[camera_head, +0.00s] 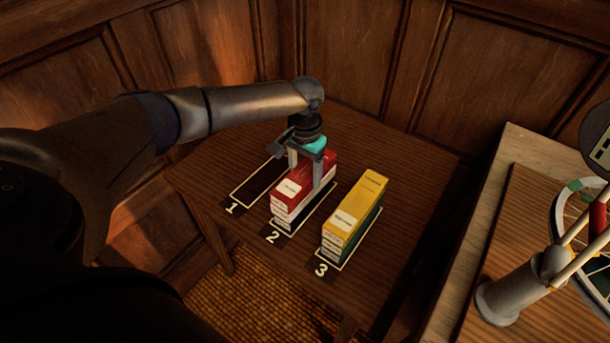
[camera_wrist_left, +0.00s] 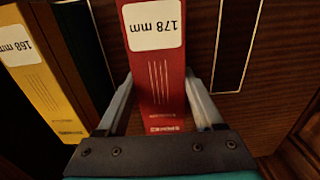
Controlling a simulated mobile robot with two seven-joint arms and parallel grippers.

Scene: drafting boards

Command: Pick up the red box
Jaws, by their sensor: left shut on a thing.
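The red box (camera_head: 294,191) stands in the outlined spot numbered 2 on the wooden table, with a white label and a white and dark lower part. My left gripper (camera_head: 305,172) comes down on it from above, with one finger on each side, and is shut on it. In the left wrist view the red box (camera_wrist_left: 157,85) sits between the two fingers (camera_wrist_left: 160,108), its label reading 178 mm. In the head view I cannot tell whether the box touches the table. My right gripper is not in view.
A yellow box (camera_head: 353,211) stands close to the right on spot 3; its label reads 168 mm in the left wrist view (camera_wrist_left: 38,75). Spot 1 (camera_head: 256,182) is an empty outline. A lighter board (camera_head: 535,150) with a lamp-like metal fitting (camera_head: 520,290) is at the right. Wood panelling is behind.

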